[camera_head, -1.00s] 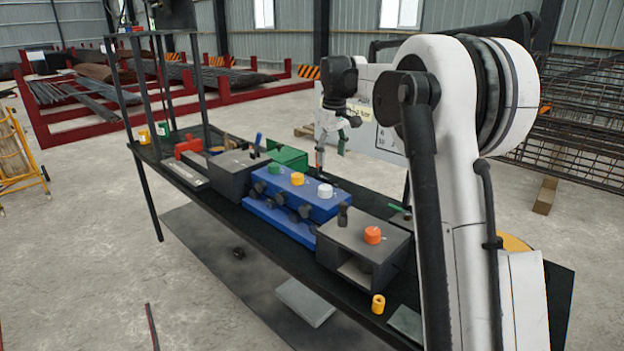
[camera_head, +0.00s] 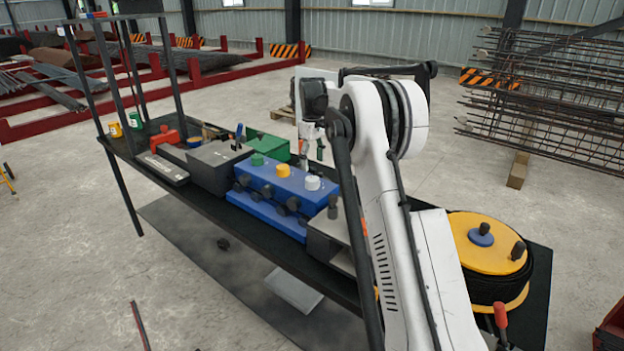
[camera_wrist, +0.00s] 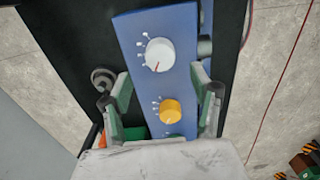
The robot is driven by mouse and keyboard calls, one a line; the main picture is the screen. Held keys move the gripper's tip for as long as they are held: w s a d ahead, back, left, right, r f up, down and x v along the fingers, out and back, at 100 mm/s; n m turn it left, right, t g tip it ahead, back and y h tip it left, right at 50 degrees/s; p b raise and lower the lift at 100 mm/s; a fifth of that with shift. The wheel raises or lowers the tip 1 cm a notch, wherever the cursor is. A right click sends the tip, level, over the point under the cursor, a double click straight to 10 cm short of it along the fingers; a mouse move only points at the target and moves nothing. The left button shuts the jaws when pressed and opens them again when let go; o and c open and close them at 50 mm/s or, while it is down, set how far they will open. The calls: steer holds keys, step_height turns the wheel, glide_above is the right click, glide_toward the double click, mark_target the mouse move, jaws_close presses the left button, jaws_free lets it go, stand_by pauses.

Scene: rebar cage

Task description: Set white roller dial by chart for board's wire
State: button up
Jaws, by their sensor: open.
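The white roller dial (camera_head: 312,183) is on top of the blue machine (camera_head: 268,177), at the right end of a row with a yellow dial (camera_head: 283,171) and a green dial (camera_head: 257,159). In the wrist view the white dial (camera_wrist: 159,55) shows a red mark pointing down and slightly left, with small tick marks around its left side. The yellow dial (camera_wrist: 171,110) lies between the open, empty fingers of my gripper (camera_wrist: 161,84); the white dial is just beyond the fingertips. I see no readable chart.
A yellow cable reel (camera_head: 462,238) stands at the bench's right end. A grey box (camera_head: 328,228) is right of the blue machine, partly behind my arm. Dark knobs line the machine's front.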

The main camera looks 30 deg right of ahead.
mark_target(312, 179)
step_height(312, 179, down, 8)
steer(key=shift+r+p, duration=0.2)
steer(key=shift+p, duration=0.2)
steer(key=c, duration=1.1)
